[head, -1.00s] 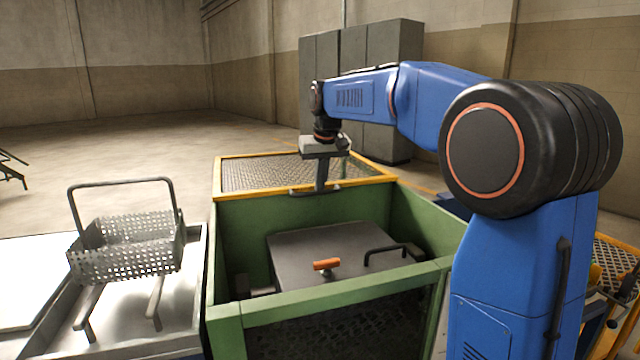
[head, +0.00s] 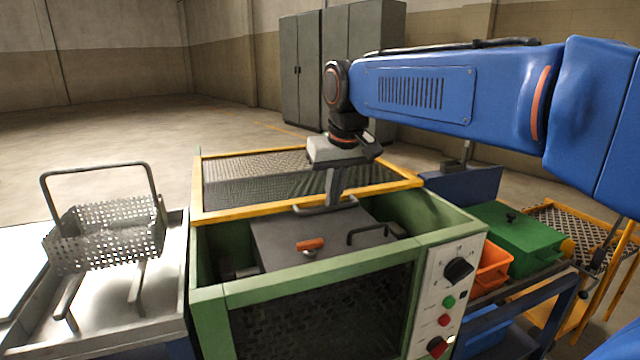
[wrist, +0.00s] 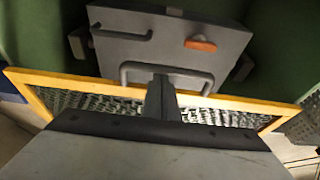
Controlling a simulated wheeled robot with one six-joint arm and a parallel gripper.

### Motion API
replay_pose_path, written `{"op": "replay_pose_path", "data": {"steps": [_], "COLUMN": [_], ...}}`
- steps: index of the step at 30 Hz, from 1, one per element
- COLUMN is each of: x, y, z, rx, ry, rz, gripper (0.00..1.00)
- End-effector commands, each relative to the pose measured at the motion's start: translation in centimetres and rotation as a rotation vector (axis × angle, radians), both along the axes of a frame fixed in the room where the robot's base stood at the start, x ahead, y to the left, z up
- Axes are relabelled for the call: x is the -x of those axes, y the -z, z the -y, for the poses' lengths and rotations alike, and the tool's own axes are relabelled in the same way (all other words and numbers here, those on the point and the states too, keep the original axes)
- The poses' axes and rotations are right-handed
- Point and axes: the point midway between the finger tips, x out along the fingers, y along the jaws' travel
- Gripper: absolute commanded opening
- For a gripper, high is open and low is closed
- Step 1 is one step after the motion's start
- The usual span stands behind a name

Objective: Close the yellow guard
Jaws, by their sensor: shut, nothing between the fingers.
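The yellow guard (head: 395,183) is a yellow-framed mesh panel at the back of the green box. Its front bar reaches partway over the box opening, leaving the front part uncovered. My gripper (head: 329,203) is shut and empty, pointing down right at the handle.
The green box (head: 310,285) holds a grey lid (head: 275,245) with an orange grip and dark handle. A control panel (head: 447,300) is on its right side. A wire basket (head: 105,235) stands on a tray at left. A green case and orange bin are at right.

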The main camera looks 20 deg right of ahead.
Motion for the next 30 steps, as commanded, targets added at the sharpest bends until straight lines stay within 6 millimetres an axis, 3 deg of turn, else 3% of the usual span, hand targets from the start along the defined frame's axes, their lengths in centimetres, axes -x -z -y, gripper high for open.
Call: {"op": "replay_pose_path", "data": {"steps": [1,6,13,21,30], "x": [1.6,5.7,9.6,11.7,12.0], "y": [0.0,0.0,0.0,0.0,0.0], "z": [0.0,0.0,0.0,0.0,0.0], "rx": [0.0,0.0,0.0,0.0,0.0], "ry": [0.0,-0.001,-0.001,-0.001,0.0], "rz": [0.002,0.0,0.0,-0.002,-0.002], "gripper": [0.0,0.0,0.0,0.0,0.0]}}
